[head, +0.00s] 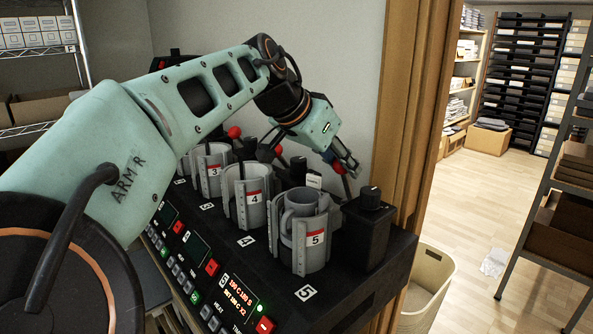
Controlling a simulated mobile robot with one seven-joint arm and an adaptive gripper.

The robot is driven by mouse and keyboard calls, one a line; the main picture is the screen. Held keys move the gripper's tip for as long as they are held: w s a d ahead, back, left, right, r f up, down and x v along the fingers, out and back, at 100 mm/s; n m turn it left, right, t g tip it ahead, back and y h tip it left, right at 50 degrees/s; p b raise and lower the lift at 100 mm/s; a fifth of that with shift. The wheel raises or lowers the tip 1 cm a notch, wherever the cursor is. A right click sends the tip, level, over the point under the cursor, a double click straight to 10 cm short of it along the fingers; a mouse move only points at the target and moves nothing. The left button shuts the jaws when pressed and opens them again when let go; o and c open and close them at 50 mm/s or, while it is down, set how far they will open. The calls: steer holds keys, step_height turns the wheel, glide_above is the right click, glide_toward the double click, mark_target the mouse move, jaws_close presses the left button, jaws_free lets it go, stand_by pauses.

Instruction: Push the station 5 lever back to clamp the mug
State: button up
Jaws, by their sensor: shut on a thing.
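Station 5 (316,252) is the nearest mug press, with a grey open clamp and a red-and-white label reading 5. A grey mug (300,203) stands upright inside its clamp. The station 5 lever (339,167) has a red knob and rises behind the clamp, to the right. My gripper (346,166) reaches down from the upper left and is shut on the lever at its red knob. The fingers partly hide the knob, and the lever's lower part is hard to make out behind the clamp.
Station 4 (246,195) and station 3 (211,160) stand to the left, with red-knobbed levers behind them. A black box with a knob (370,198) stands right of station 5. A control panel (238,288) runs along the front. A wooden door frame (412,110) is close behind.

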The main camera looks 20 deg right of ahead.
steer(key=shift+w+d+r+p, duration=0.1)
steer(key=shift+w+d+r, duration=0.1)
steer(key=shift+d, duration=0.3)
steer(key=shift+w+d+r+p, duration=0.1)
steer(key=shift+w+d+r, duration=0.05)
steer(key=shift+d, duration=0.3)
steer(key=shift+w+d+r+p, duration=0.1)
steer(key=shift+w+d+r, duration=0.1)
steer(key=shift+d, duration=0.4)
steer(key=shift+w+d, duration=0.3)
steer(key=shift+d, duration=0.45)
steer(key=shift+w+d, duration=0.25)
steer(key=shift+d, duration=0.5)
steer(key=o, duration=0.8)
steer(key=shift+c, duration=0.2)
